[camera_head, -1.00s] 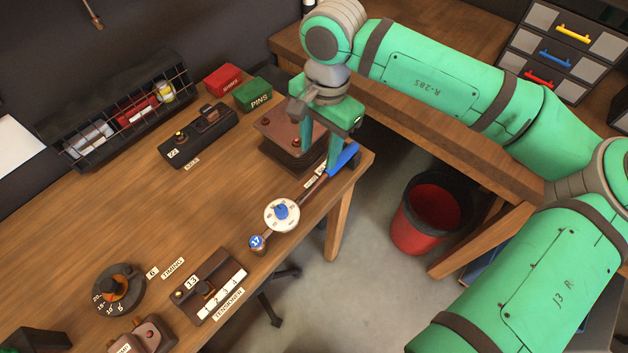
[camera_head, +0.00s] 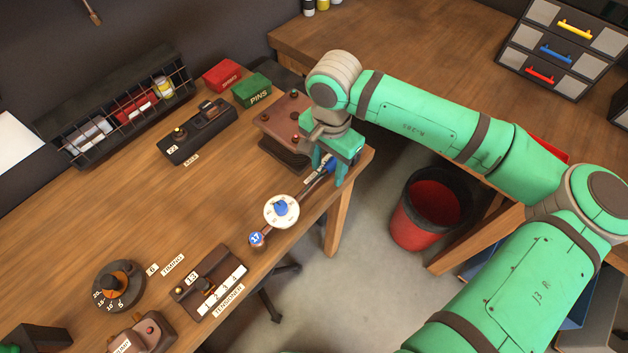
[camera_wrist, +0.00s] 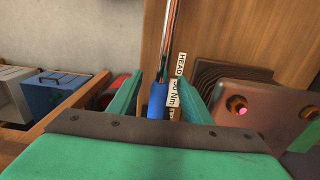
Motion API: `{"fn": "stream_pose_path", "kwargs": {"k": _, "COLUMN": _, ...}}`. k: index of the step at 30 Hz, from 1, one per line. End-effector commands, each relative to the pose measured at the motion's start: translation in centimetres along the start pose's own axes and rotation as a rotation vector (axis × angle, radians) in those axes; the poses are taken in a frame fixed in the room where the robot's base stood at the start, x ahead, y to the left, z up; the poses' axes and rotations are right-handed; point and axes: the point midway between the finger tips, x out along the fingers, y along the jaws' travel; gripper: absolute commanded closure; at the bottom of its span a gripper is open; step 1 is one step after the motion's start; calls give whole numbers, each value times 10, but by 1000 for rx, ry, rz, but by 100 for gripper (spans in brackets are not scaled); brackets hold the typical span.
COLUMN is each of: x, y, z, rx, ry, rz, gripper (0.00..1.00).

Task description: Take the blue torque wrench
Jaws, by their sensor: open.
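The blue torque wrench lies along the right front edge of the wooden bench, with a round white dial (camera_head: 281,211), a blue head marked 17 (camera_head: 256,238) and a blue handle. My gripper (camera_head: 328,172) is over its handle end, and its fingers hide part of the handle. In the wrist view the blue handle (camera_wrist: 157,101) and metal shaft (camera_wrist: 169,40) run between the two green fingers of my open gripper (camera_wrist: 160,88). A gap shows on both sides of the handle. A white label (camera_wrist: 177,85) lies just right of it.
A brown stacked block (camera_head: 287,118) stands close beside the handle. A tensioner block (camera_head: 208,284), a timing dial (camera_head: 118,286), red and green boxes (camera_head: 252,90) and a wire rack (camera_head: 120,105) are on the bench. A red bin (camera_head: 430,209) stands on the floor.

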Motion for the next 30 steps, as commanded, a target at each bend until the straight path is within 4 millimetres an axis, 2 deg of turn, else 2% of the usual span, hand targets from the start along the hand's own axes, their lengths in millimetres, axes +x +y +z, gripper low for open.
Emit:
{"fn": "stream_pose_path", "kwargs": {"k": 4, "x": 11, "y": -1, "z": 1, "rx": -2, "ry": -1, "rz": 0, "gripper": 55}}
{"fn": "stream_pose_path", "kwargs": {"k": 11, "x": 12, "y": 0, "z": 0, "rx": -1, "ry": 1, "rz": 0, "gripper": 55}}
{"fn": "stream_pose_path", "kwargs": {"k": 17, "x": 12, "y": 2, "z": -1, "rx": 3, "ry": 1, "rz": 0, "gripper": 100}}
{"fn": "stream_pose_path", "kwargs": {"k": 26, "x": 11, "y": 2, "z": -2, "rx": 5, "ry": 2, "rz": -1, "gripper": 100}}
{"fn": "stream_pose_path", "kwargs": {"k": 30, "x": 2, "y": 1, "z": -2, "rx": 4, "ry": 4, "rz": -1, "gripper": 100}}
